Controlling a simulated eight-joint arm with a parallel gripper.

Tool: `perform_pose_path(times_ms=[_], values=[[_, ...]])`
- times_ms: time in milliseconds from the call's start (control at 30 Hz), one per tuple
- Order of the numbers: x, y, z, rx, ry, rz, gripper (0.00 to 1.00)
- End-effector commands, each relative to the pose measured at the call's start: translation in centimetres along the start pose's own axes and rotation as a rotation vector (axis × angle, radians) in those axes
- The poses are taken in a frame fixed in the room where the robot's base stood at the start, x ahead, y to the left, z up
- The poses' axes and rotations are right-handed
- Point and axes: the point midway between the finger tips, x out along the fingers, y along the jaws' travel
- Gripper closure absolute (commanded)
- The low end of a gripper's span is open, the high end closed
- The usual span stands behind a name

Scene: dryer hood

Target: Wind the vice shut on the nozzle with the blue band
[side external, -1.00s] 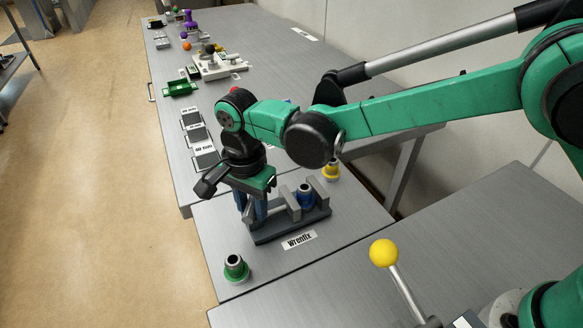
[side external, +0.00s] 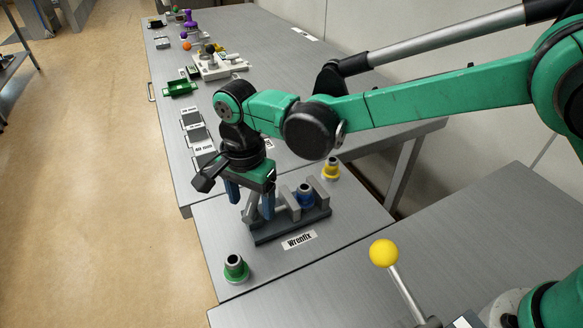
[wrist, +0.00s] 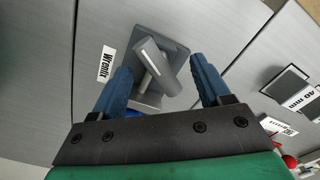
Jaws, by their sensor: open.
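The grey vice (side external: 290,228) stands on the near table, with the nozzle with the blue band (side external: 305,196) upright between its jaws. A gap between jaws and nozzle cannot be judged. My gripper (side external: 250,200) is open, its blue fingers pointing down at the vice's left end. In the wrist view, my gripper (wrist: 158,70) has one finger on each side of the vice's grey handle bar (wrist: 155,65), apart from it. A bit of blue, probably the nozzle, shows beside the left finger; the rest is hidden.
A nozzle with a green band (side external: 236,268) stands at the table's front left, and one with a yellow band (side external: 331,169) behind the vice. A "Wrenfix" label (side external: 300,240) lies before the vice. A yellow-knobbed lever (side external: 384,253) rises at the right.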

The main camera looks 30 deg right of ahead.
Motion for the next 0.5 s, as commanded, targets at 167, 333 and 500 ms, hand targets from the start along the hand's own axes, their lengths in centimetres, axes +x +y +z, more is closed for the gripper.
perform_pose_path(times_ms=[167, 333, 500], values=[[-1.6, 0.0, 0.0, 0.000, 0.000, 0.000, 0.30], [-3.2, 0.0, 0.0, 0.000, 0.000, 0.000, 0.30], [-4.5, 0.0, 0.0, 0.000, 0.000, 0.000, 0.30]])
